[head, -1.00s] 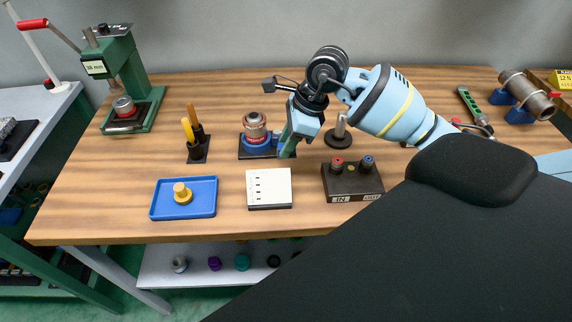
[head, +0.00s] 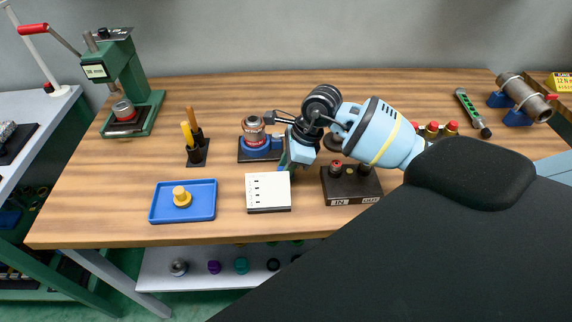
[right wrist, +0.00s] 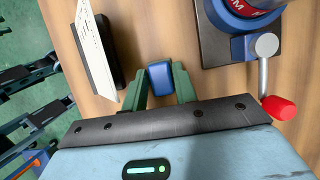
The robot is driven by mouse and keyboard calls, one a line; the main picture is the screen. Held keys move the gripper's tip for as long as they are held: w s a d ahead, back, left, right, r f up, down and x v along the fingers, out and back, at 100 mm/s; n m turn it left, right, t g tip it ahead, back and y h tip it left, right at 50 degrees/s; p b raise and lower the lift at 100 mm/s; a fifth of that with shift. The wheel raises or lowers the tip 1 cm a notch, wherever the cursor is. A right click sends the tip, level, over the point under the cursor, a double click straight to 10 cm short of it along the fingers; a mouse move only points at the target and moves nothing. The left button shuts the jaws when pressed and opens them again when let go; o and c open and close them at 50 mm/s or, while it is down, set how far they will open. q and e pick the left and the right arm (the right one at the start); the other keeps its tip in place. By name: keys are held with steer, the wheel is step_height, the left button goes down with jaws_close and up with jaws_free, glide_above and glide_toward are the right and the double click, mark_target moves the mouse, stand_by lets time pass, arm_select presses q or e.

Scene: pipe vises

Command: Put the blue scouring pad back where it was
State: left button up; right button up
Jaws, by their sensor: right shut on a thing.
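The blue scouring pad (right wrist: 160,77) is a small blue block between the green fingers of my right gripper (right wrist: 161,88) in the right wrist view. The gripper is shut on it. In the head view my right gripper (head: 287,172) points down, low over the table, between the blue vise and the white slotted block. The pad is mostly hidden there, and I cannot tell whether it touches the table. My left gripper is not in view.
The white block (head: 268,190) stands close in front of the gripper, the blue vise (head: 256,144) just behind it. The vise's red-knobbed handle (right wrist: 278,108) is near the fingers. An IN/OUT box (head: 350,186) is to the right. A blue tray (head: 205,207) lies front left.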

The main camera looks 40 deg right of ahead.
steer(key=shift+f, duration=0.1)
steer(key=shift+f, duration=0.1)
steer(key=o, duration=0.7)
steer(key=shift+c, duration=0.2)
steer(key=shift+r, duration=0.25)
steer(key=shift+d+r, duration=0.1)
steer(key=shift+r, duration=0.2)
steer(key=v, duration=1.1)
steer(key=shift+r, duration=0.15)
steer(key=shift+s, duration=0.1)
